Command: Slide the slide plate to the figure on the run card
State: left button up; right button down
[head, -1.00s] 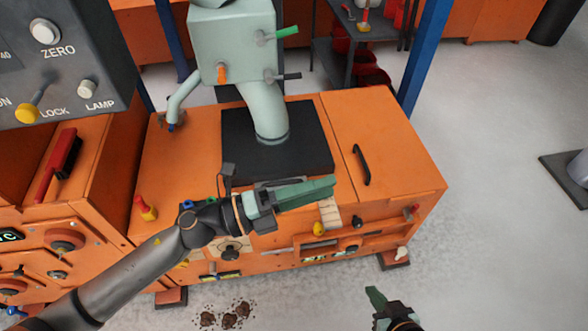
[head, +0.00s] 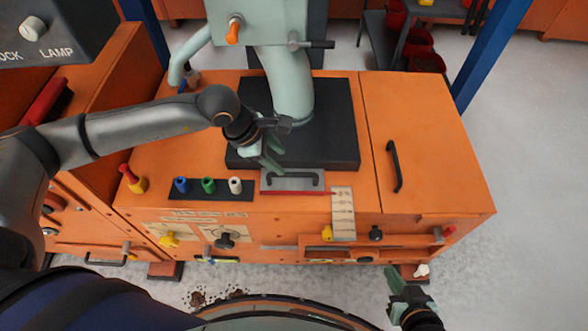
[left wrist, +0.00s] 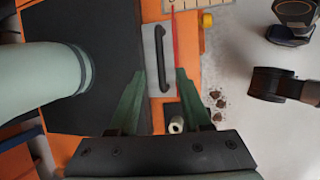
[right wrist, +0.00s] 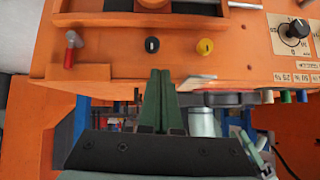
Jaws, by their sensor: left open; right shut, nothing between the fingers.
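The slide plate (head: 283,183) is a grey plate with a black bar handle (head: 294,177) and a red front edge, at the front of the black base. A pale scale strip (head: 343,205) with marks, too small to read, stands to its right. My left gripper (head: 273,158) is open above the plate, pointing down. In the left wrist view the handle (left wrist: 160,58) appears between the open fingertips (left wrist: 160,72); I cannot tell the height gap. My right gripper (head: 394,280) is shut and empty, in front of the cabinet. I cannot pick out the run card.
A grey-green pipe (head: 289,85) rises from the black base (head: 340,130) close behind the left gripper. Blue, green and white pegs (head: 208,185) stand left of the plate. A black lid handle (head: 395,165) is at right. Knobs line the orange front.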

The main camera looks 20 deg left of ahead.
aim_at(296, 174)
pick_arm(q)
jog(key=b+x, duration=0.1)
jog(key=x, duration=0.7)
jog(key=shift+d+f, duration=0.1)
jog(key=shift+f, duration=0.2)
pick_arm(e)
jog(key=w+r+t, duration=0.4)
jog(key=w+r, duration=0.2)
jog(key=r, duration=0.2)
jog(key=shift+d+r+n+t+y, duration=0.25)
jog(key=shift+r+n+t+y, duration=0.05)
jog(key=shift+r+n+y, duration=0.1)
pick_arm(q)
grip_shut()
pick_arm(e)
jog(key=shift+f, duration=0.1)
